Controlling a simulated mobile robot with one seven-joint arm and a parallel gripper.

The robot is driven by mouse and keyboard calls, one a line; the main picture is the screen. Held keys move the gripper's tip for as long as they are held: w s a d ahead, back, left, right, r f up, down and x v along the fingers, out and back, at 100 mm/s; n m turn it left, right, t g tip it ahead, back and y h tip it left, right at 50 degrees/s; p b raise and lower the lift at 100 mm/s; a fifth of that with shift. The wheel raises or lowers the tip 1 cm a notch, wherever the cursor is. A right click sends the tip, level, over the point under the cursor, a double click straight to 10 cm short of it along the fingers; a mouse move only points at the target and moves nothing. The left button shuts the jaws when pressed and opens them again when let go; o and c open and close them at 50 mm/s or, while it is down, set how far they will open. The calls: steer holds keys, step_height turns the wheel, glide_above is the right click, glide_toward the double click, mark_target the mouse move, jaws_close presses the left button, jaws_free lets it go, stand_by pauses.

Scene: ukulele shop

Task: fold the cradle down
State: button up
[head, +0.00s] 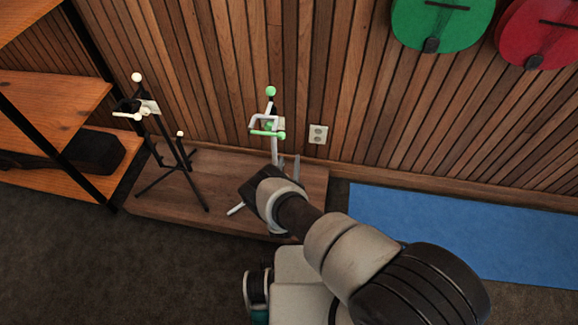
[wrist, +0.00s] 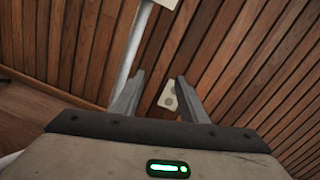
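A white stand with a cradle (head: 266,126) tipped in green stands on the low wooden platform in the head view. The cradle's arms stick out toward the left and front, under a green ball on top. My gripper (head: 289,165) is below the cradle, by the stand's pole, with its fingers pointing up. In the wrist view my gripper (wrist: 157,92) is open with nothing between its fingers. The white pole (wrist: 132,45) runs up beside the left finger; I cannot tell whether they touch. My arm hides the lower part of the stand.
A black stand (head: 165,150) with a cream cradle stands left on the platform (head: 185,205). A wall outlet (head: 318,134) is close behind. Wooden shelves (head: 50,105) stand at the left. A blue mat (head: 430,225) lies at right; green (head: 440,20) and red (head: 540,30) instruments hang above.

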step_height(320, 180, up, 7)
steer(key=p, duration=0.2)
steer(key=shift+s, duration=0.15)
stand_by(0.4)
